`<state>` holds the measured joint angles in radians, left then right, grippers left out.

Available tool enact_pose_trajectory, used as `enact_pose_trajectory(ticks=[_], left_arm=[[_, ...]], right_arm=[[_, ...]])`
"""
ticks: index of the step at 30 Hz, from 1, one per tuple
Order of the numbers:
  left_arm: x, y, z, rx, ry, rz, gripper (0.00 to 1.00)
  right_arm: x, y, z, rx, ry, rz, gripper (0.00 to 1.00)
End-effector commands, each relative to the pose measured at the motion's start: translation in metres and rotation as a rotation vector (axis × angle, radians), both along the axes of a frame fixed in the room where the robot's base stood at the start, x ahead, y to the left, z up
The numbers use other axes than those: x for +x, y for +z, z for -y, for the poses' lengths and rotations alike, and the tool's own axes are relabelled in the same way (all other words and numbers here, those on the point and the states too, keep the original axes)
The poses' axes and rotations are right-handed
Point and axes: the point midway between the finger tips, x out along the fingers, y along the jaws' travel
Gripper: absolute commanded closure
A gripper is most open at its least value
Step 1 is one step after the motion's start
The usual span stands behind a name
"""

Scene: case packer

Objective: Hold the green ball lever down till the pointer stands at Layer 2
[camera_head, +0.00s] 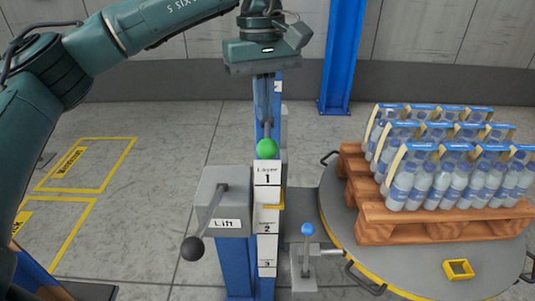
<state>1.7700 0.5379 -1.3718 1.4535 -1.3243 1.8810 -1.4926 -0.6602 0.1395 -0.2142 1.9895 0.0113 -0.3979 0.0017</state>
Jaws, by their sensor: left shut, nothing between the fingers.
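My left gripper (267,132) points straight down from above, its fingers shut with nothing between them. Its tips are at the top of the green ball (267,149); whether they touch it I cannot tell. The ball's lever arm is hidden. Below it, a white scale strip (267,198) on the blue post carries the labels Layer 1, Layer 2 and 3 from top to bottom. The yellow pointer (277,207) stands between the Layer 1 and Layer 2 labels, close above the Layer 2 one. My right gripper is not in view.
A grey box marked Lift (222,223) stands left of the scale, with a black ball lever (192,248). A blue ball lever (307,229) stands to the right. Further right, a round turntable (335,225) bears a wooden pallet (400,232) with bottle packs (450,180).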

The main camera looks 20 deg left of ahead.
Motion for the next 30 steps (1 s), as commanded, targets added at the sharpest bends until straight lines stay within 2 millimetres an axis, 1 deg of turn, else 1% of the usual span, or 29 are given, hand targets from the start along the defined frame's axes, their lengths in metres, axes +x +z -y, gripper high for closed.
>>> enact_pose_trajectory(ticks=[1, 6, 9, 14, 21, 26, 30], left_arm=[[-0.001, -0.014, 0.0, 0.0, 0.0, 0.0, 1.0], [-0.003, -0.034, 0.002, 0.001, -0.001, 0.001, 1.0], [-0.003, -0.043, 0.002, 0.0, -0.001, 0.0, 1.0], [-0.004, -0.049, 0.003, -0.001, 0.0, 0.001, 1.0], [-0.004, -0.049, 0.003, -0.001, 0.001, 0.001, 1.0], [-0.004, -0.05, 0.003, 0.0, 0.001, 0.0, 1.0], [-0.004, -0.058, 0.003, -0.001, 0.001, -0.001, 1.0]], right_arm=[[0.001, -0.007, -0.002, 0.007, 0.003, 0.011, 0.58], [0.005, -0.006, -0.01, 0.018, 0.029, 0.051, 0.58], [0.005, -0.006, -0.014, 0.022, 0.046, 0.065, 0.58], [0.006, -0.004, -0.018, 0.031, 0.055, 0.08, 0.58], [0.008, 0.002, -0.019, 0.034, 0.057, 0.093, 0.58], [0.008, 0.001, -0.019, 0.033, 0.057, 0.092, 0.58], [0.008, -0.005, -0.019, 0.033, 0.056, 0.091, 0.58]])
